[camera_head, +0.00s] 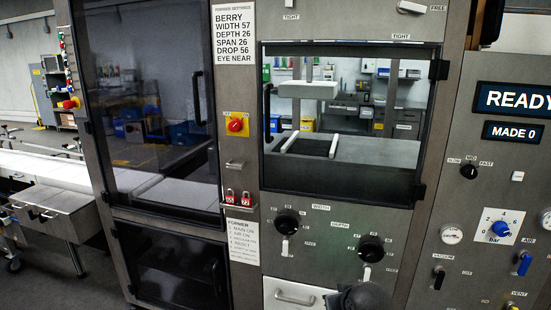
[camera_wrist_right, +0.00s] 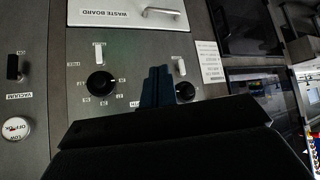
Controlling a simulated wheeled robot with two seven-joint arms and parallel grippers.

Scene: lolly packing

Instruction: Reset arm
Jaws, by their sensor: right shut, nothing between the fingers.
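My right gripper shows in the right wrist view (camera_wrist_right: 157,70) with its two dark fingers together and nothing between them. It is in front of the grey machine panel (camera_wrist_right: 130,55), over the space between two black knobs (camera_wrist_right: 100,84). I cannot tell whether it touches the panel. In the head view a dark rounded part of my right arm (camera_head: 364,299) shows at the bottom edge, in front of the panel below the depth knob (camera_head: 371,249). My left gripper is not in view.
The forming machine fills the front, with a glass window (camera_head: 345,190), a width knob (camera_head: 287,224), a red switch (camera_head: 237,124) and a waste board drawer (camera_head: 290,294). A gauge panel with a blue knob (camera_head: 501,229) stands right. A white-topped bench (camera_head: 45,170) stands left.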

